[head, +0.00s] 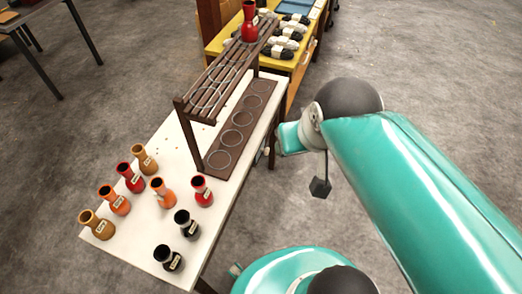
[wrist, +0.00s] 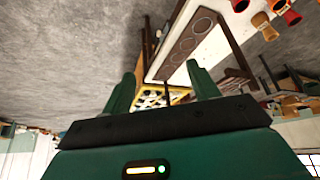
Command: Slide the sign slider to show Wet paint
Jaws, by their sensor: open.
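I cannot make out a sign slider or any "Wet paint" wording in either view. My gripper (wrist: 164,88) shows in the wrist view with its two green fingers spread apart and nothing between them. Beyond the fingers, the wrist view shows the white table, the rack and the yellow table at a distance, tilted. In the head view my teal arm crosses the right side, and I cannot clearly make out the fingers there.
Several labelled goblet drums, including an orange one (head: 163,193), stand on the white table (head: 135,224). A dark wooden rack (head: 200,97) with rings bears a red drum (head: 250,22). A yellow table (head: 216,46) holds black and white bundles. Grey floor (head: 430,60) is clear at right.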

